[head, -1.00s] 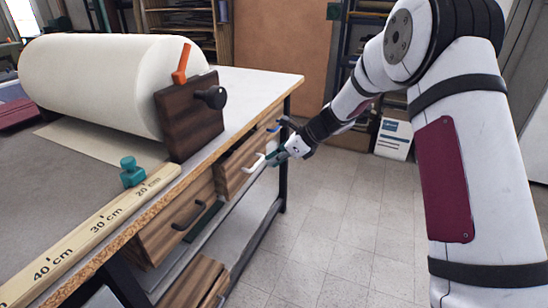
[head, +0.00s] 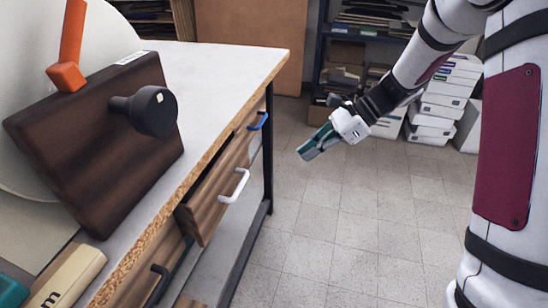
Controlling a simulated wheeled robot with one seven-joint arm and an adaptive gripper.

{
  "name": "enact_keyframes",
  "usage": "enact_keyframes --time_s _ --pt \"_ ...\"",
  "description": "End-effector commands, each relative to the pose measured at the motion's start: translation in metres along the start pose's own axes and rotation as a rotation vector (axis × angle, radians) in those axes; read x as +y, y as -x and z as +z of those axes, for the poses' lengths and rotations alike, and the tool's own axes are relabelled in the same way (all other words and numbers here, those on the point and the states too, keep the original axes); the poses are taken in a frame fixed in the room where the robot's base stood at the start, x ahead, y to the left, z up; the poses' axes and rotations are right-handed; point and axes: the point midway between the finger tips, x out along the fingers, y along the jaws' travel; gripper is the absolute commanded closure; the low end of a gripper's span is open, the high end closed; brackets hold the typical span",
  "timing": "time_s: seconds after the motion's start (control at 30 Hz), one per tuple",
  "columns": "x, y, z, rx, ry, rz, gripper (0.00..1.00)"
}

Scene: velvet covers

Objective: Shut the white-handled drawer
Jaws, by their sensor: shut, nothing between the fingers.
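The white-handled drawer (head: 213,203) is a brown wood-grain front under the workbench top, seen at a slant in the head view. Its front stands out somewhat from the bench, with a dark gap at its near side. Its white bar handle (head: 236,186) is in plain view with nothing on it. My gripper (head: 306,154), with green fingers, is shut and empty. It hangs over the floor to the right of the handle, clearly apart from it, with its fingers pointing down and left toward the bench side.
A blue handle (head: 258,122) is farther along the bench and a black handle (head: 156,286) nearer. The bench top (head: 220,62) carries a dark wooden block (head: 95,150) with a black knob. The tiled floor (head: 330,225) is clear; white boxes (head: 440,105) stand at the back right.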

Motion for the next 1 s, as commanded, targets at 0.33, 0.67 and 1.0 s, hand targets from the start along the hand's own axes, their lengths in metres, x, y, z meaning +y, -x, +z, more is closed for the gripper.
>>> enact_keyframes --time_s 0.33,0.67,1.0 --pt "0.001 -0.050 -0.001 -0.001 0.002 0.006 1.00" --pt "0.001 -0.108 0.007 -0.001 0.004 0.003 1.00" --pt "0.001 -0.127 0.029 -0.001 0.000 0.001 1.00"
